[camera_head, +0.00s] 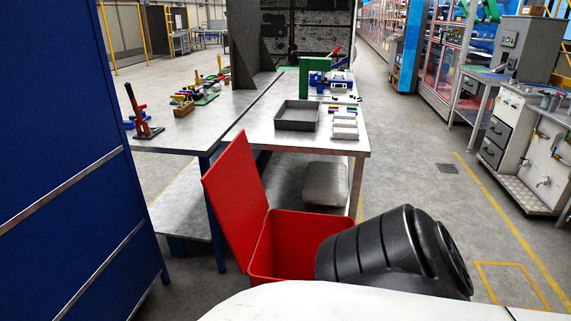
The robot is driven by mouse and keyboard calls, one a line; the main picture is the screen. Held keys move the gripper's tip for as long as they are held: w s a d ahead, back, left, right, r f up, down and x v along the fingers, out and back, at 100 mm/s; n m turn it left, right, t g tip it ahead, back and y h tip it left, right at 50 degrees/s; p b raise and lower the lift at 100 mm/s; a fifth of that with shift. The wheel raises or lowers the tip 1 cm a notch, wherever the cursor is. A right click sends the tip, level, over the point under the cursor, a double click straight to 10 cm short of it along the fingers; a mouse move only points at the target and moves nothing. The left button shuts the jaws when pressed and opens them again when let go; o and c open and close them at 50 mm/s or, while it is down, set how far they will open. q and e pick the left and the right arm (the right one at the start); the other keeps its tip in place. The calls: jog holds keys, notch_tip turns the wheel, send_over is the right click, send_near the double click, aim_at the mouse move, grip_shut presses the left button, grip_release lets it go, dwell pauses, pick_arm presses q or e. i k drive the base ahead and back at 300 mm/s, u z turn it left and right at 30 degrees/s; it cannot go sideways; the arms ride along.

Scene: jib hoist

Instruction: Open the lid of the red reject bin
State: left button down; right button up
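The red reject bin (286,246) stands on the floor at the lower middle of the head view, in front of the workbench. Its red lid (236,199) is open, standing raised and steep along the bin's left side. The bin's interior shows in part. A black ribbed link of my arm covers the bin's right side and front right corner. No gripper fingers show, so neither gripper can be seen relative to the lid or bin.
A metal workbench (225,131) behind the bin carries a grey tray (297,116), a green frame (304,76) and small parts. A blue cabinet (70,150) blocks the left. A grey cushion-like block (325,184) lies under the bench. Open floor (430,200) lies to the right.

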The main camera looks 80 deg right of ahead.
aim_at(233, 187)
jog(key=z, duration=2.1)
jog(key=i, duration=1.65)
